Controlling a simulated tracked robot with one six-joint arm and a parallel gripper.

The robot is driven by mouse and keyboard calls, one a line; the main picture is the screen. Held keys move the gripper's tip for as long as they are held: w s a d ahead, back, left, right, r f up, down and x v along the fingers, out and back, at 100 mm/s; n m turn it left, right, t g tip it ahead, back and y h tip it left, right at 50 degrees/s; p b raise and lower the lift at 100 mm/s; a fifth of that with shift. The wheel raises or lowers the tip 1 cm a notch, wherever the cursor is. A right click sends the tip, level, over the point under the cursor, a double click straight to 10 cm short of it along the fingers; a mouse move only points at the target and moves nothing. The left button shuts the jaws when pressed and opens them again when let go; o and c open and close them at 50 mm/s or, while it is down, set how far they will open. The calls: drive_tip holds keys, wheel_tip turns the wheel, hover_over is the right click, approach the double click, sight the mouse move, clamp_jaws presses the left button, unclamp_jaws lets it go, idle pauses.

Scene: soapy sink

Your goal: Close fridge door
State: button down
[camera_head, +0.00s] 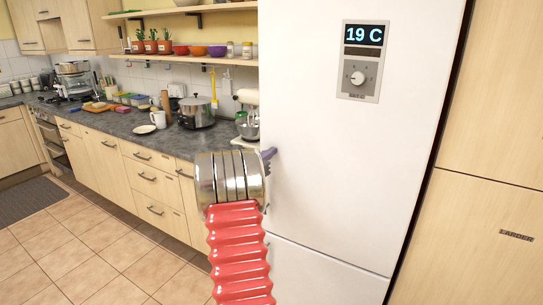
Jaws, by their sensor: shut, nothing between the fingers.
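The tall white fridge door (350,150) fills the middle right of the view. It carries a panel (362,60) with a "19 C" display and a dial. A seam runs below it, above a lower white panel (320,275). No gap shows at its left edge, but I cannot tell for sure whether it is fully closed. My gripper (268,155) is at the door's left edge, beyond my metal wrist and red bellows arm. Its dark purple fingers are shut and empty, mostly hidden behind the wrist. I cannot tell whether they touch the door.
A dark worktop (110,118) over wooden cabinets runs along the left, with a slow cooker (196,112), a mug (158,119) and a stand mixer (247,122). A wooden larder cupboard (490,150) stands right of the fridge.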

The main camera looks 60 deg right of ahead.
drive_tip(key=shift+d+r, duration=0.2)
drive_tip(key=shift+d, duration=0.3)
drive_tip(key=shift+f, duration=0.1)
drive_tip(key=shift+s, duration=0.1)
drive_tip(key=w+a, duration=0.1)
drive_tip(key=a, duration=1.4)
drive_tip(key=shift+w+f, duration=0.2)
drive_tip(key=shift+w, duration=0.1)
